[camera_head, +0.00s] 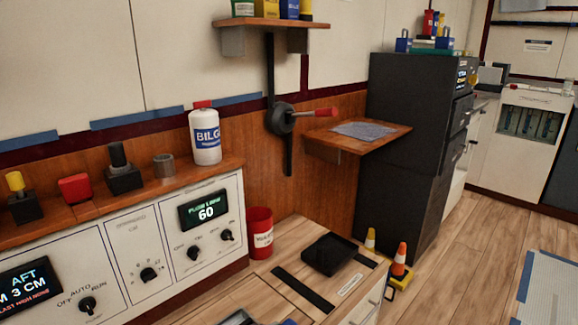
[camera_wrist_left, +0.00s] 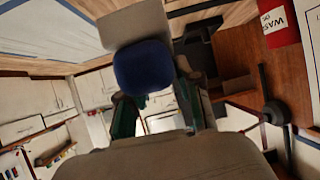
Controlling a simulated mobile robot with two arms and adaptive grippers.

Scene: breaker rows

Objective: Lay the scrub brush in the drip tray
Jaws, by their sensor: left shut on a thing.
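The scrub brush (camera_wrist_left: 143,67) shows in the left wrist view as a rounded blue part with a pale beige block beside it. In the head view only small dark and blue bits show at the bottom edge, and I cannot tell which are gripper or brush. A shallow black tray, which looks like the drip tray (camera_head: 331,254), lies on the wooden bench top and appears empty. The brush is apart from it. My right gripper is in neither view.
A red waste bin (camera_head: 260,232) stands left of the tray. Dark strips and a white label (camera_head: 350,284) lie on the bench top. A wooden shelf with a grey cloth (camera_head: 364,131) juts out above.

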